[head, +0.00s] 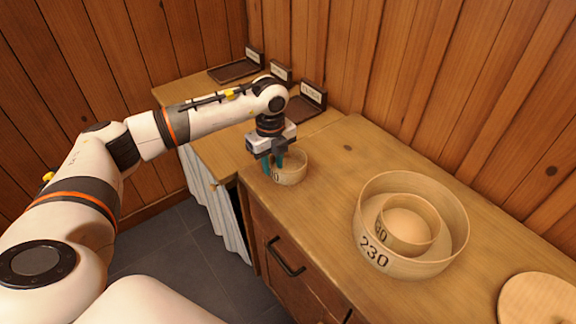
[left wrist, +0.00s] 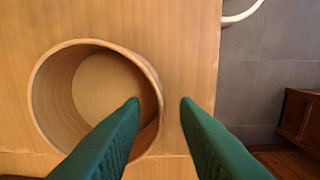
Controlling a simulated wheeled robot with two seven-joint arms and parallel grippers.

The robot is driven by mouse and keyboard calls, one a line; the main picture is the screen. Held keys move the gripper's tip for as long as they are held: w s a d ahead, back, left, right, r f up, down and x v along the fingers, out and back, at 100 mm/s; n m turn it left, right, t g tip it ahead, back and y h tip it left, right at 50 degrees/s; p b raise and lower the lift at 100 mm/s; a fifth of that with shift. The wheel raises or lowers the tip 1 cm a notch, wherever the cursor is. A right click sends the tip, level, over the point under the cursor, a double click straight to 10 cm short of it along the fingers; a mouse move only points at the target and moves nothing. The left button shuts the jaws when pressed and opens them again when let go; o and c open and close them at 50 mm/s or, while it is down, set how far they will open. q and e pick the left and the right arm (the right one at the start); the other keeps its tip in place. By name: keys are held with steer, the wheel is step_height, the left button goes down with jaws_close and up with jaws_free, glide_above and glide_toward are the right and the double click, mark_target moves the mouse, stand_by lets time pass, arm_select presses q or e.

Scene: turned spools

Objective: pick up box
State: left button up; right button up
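A small round wooden box (head: 293,174) with a dark number on its side, partly hidden by my fingers, stands open on the counter near its left end. My left gripper (head: 273,168) points down at the near left side of this box. In the left wrist view the open box (left wrist: 50,95) shows an empty inside. There the open green fingers of my left gripper (left wrist: 161,102) lie either side of the box's right wall, one over the inside and one outside. I cannot tell whether they reach below the rim. My right gripper is not in view.
A large round box (head: 420,268) marked 230 stands to the right, with a smaller round box (head: 402,241) inside it. A round wooden disc (head: 540,302) lies at the lower right. Dark labelled trays (head: 236,70) stand at the back. Plank walls close off the far side.

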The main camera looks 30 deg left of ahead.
arm_select(q)
steer(key=shift+f, duration=0.95)
steer(key=shift+c, duration=0.3)
jaws_close()
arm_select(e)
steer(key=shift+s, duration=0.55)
